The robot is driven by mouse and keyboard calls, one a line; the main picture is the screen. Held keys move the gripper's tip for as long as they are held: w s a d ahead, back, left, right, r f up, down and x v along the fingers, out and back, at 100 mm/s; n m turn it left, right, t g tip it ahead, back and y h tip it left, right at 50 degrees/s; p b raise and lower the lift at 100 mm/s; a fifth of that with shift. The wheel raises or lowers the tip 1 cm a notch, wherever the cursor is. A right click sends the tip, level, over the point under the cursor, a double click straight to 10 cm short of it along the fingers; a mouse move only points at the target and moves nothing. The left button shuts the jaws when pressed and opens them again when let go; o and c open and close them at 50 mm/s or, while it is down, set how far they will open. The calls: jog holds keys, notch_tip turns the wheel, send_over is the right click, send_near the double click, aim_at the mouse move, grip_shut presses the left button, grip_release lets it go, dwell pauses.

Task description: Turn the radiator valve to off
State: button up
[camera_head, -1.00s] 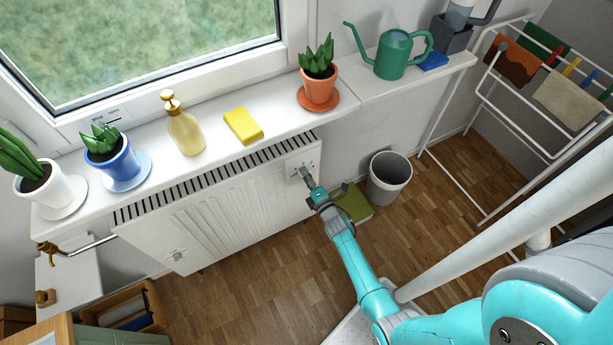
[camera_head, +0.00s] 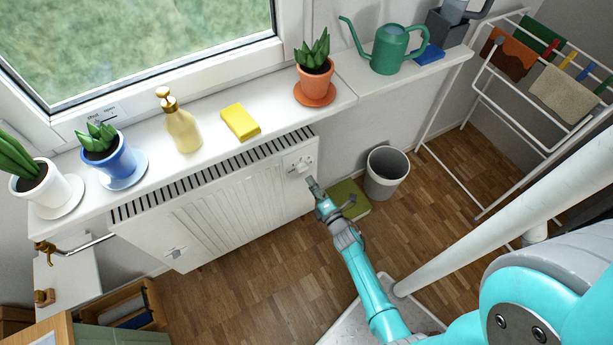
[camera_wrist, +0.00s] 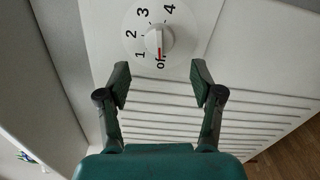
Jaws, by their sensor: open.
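The radiator valve (camera_head: 301,167) is a white round knob on a numbered dial at the right end of the white radiator (camera_head: 215,205). In the wrist view, the valve knob (camera_wrist: 157,40) has a red mark that points at the word "off" on the dial. My gripper (camera_wrist: 160,72) is open and empty, its fingertips spread wider than the knob and apart from it. In the head view, my gripper (camera_head: 311,183) is just below and to the right of the valve. The valve is not hidden in either view.
The white window sill (camera_head: 220,155) above the radiator holds potted plants, a soap dispenser (camera_head: 182,130), a yellow sponge (camera_head: 240,122) and a green watering can (camera_head: 389,50). A grey bin (camera_head: 385,173) and a green box (camera_head: 348,199) stand on the floor right of my gripper.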

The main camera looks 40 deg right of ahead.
jog(key=v, duration=0.5)
jog(key=shift+s+a, duration=0.1)
jog(key=shift+s, duration=0.2)
jog(key=s+a+r+m+g+y, duration=0.1)
jog(key=s+a+r+m, duration=0.35)
jog(key=s+a, duration=0.3)
jog(key=s+a+r+m+y, duration=0.1)
jog(key=s+a+r+m, duration=0.35)
jog(key=s+a, duration=0.3)
jog(key=s+a+r+m+y, duration=0.1)
jog(key=s+r+m, duration=0.3)
jog(key=r, duration=0.5)
jog(key=s+a+r+m+g+y, duration=0.1)
jog(key=s+a+r+m+y, duration=0.1)
jog(key=s+r, duration=0.7)
jog(key=shift+a+r+m+g, duration=0.3)
jog(key=shift+a+r+m, duration=0.35)
jog(key=shift+a+m, duration=0.3)
